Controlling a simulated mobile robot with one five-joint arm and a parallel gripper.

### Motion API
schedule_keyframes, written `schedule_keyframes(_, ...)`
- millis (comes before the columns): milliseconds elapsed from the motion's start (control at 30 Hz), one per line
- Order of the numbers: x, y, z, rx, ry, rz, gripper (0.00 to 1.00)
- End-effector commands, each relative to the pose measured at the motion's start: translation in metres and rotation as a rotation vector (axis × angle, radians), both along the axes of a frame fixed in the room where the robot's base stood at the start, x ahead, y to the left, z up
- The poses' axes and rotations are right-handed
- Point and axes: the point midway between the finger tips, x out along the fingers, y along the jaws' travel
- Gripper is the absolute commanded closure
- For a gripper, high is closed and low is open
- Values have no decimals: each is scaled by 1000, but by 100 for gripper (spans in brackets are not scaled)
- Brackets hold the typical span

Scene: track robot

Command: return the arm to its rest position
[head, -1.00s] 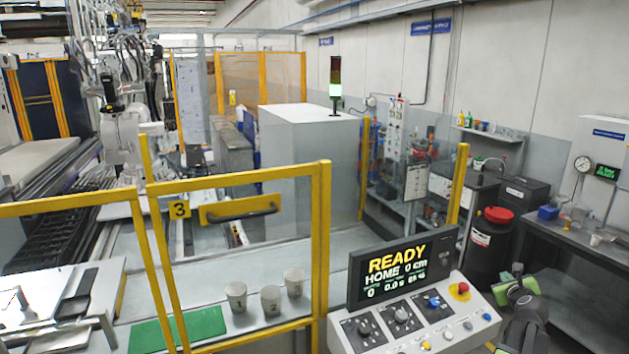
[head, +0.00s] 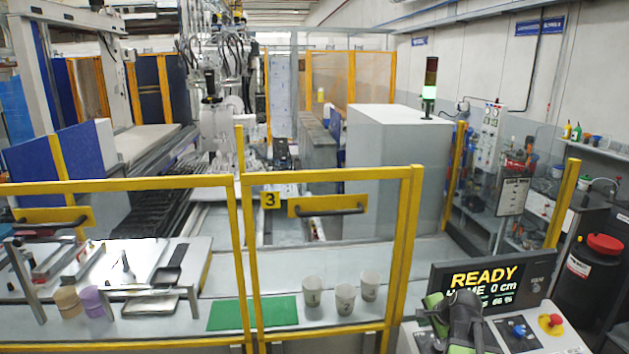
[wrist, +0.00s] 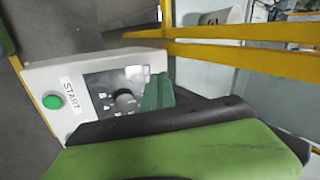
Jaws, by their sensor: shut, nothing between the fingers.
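My arm with green and black parts shows in the head view (head: 458,318) at the lower right, in front of the left part of the control panel (head: 545,330). In the wrist view my gripper (wrist: 158,92) shows as green fingers beside a dark bar. It is shut and empty. Behind it is the panel face with a black knob (wrist: 125,100) and a green START button (wrist: 53,101). I cannot tell whether the gripper touches the panel.
A yellow-framed fence with a gate (head: 330,172) crosses the front. Several cups, among them a white cup (head: 345,298), stand near a green mat (head: 252,313). A READY screen (head: 490,284) is partly covered by my arm. Yellow rails (wrist: 230,40) run close above my gripper in the wrist view.

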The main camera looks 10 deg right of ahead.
Motion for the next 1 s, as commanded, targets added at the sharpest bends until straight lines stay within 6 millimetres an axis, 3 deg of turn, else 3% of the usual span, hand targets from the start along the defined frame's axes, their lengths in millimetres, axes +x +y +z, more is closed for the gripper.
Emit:
schedule_keyframes(33, -1, 46, -9, -68, 61, 162, 100)
schedule_keyframes(200, -27, 154, -33, -283, 242, 669, 100)
schedule_keyframes(300, -47, 199, -41, -381, 326, 925, 100)
schedule_keyframes(467, -82, 255, -46, -507, 439, 1284, 100)
schedule_keyframes(500, -89, 263, -54, -528, 461, 1349, 100)
schedule_keyframes(533, -89, 258, -72, -519, 464, 1335, 100)
schedule_keyframes(700, -99, 261, -119, -498, 483, 1337, 100)
schedule_keyframes(833, -105, 261, -145, -484, 498, 1342, 100)
schedule_keyframes(1000, -109, 261, -155, -475, 509, 1344, 100)
